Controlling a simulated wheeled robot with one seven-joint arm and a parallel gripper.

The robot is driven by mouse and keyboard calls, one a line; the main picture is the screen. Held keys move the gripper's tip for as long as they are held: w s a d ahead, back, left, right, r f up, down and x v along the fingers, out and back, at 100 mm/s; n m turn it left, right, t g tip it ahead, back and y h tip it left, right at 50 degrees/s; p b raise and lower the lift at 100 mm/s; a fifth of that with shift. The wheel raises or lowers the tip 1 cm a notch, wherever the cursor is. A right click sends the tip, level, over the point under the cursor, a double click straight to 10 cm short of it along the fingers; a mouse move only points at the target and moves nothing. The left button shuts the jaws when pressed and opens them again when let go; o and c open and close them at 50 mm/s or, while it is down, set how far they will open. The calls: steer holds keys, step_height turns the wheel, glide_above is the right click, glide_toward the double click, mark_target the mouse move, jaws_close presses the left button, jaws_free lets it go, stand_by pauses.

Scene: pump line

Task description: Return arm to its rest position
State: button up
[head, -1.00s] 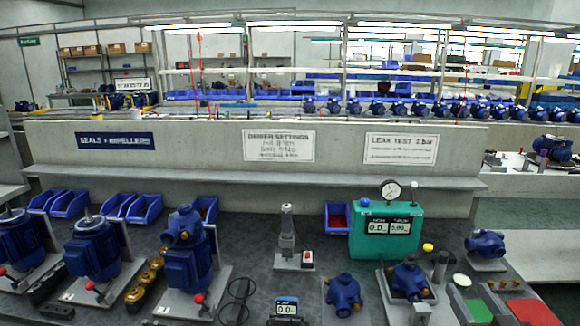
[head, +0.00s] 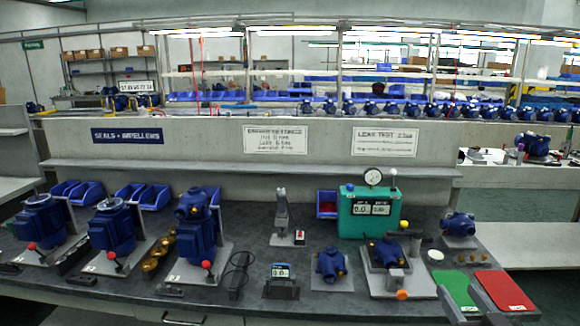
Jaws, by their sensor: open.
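A green leak tester (head: 352,222) with a round dial (head: 373,177) stands at the back of the bench. A blue pump (head: 388,250) sits on a fixture in front of it. Another blue pump (head: 330,264) sits on a plate left of that one.
Blue motors (head: 112,232) on plates with red knobs fill the bench's left side. A press-like device (head: 282,212) stands mid-bench. A green pad (head: 457,290) and a red pad (head: 504,291) lie at the right front. Blue bins (head: 155,197) line the back.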

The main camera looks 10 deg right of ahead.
steer(key=w+a+f+n+g+y+p, duration=0.1)
steer(key=w+a+f+g+y+p, duration=0.15)
steer(key=a, duration=0.45)
steer(key=w+a+f+n+g+y+p, duration=0.2)
steer(key=w+a+f+g+p, duration=0.15)
steer(key=a, duration=0.25)
steer(key=s+a+r+g+h+p, duration=0.1)
steer(key=s+a+r+g+p, duration=0.1)
steer(key=s+a+g+p, duration=0.3)
steer(key=s+a+g, duration=0.3)
steer(key=a, duration=0.2)
steer(key=shift+s+a+r+m, duration=0.3)
steer(key=shift+a+r+m, duration=0.05)
steer(key=shift+a+m, duration=0.05)
steer(key=shift+h, duration=0.25)
